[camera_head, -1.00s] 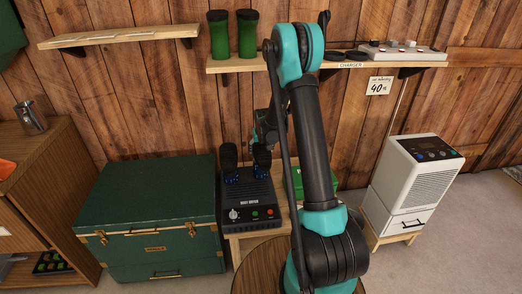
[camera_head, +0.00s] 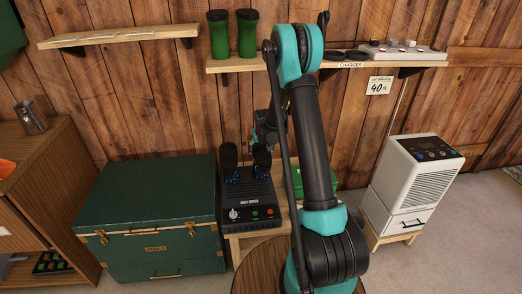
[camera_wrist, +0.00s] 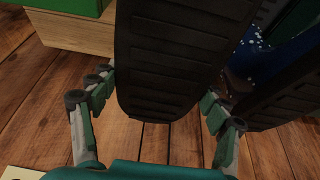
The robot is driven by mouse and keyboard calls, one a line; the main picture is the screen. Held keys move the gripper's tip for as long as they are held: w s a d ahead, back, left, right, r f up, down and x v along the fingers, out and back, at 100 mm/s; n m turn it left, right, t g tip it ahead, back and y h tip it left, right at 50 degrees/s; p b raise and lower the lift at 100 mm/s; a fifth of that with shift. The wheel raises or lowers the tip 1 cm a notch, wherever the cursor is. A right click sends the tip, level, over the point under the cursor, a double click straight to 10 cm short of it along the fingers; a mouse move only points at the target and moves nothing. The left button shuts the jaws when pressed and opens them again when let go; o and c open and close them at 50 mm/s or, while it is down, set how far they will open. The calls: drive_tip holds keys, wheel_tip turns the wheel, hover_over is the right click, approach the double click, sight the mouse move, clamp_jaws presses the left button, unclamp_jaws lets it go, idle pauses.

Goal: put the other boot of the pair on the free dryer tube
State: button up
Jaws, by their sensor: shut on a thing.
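The black boot dryer (camera_head: 250,214) stands on a low wooden stand, with a knob and lights on its front. Two dark boots with blue, speckled shafts are upside down, soles up, above its top: a left boot (camera_head: 229,160) and a right boot (camera_head: 262,160). My gripper (camera_wrist: 160,92) is shut on one boot, whose ridged black sole (camera_wrist: 170,50) fills the middle of the wrist view between the fingers. The other boot (camera_wrist: 290,95) is close by on the right there. In the head view my arm hides most of the gripper. The tubes are hidden, so seating cannot be told.
A green chest (camera_head: 150,215) stands left of the dryer. A green box (camera_head: 298,182) is right of it, partly behind my arm. A shelf (camera_head: 235,66) with green cylinders (camera_head: 247,33) hangs above. A white appliance (camera_head: 414,180) stands at the right.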

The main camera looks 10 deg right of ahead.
drive_tip(key=shift+f, duration=0.4)
drive_tip(key=o, duration=1.6)
drive_tip(key=shift+c, duration=0.2)
drive_tip(key=shift+v, duration=5.55)
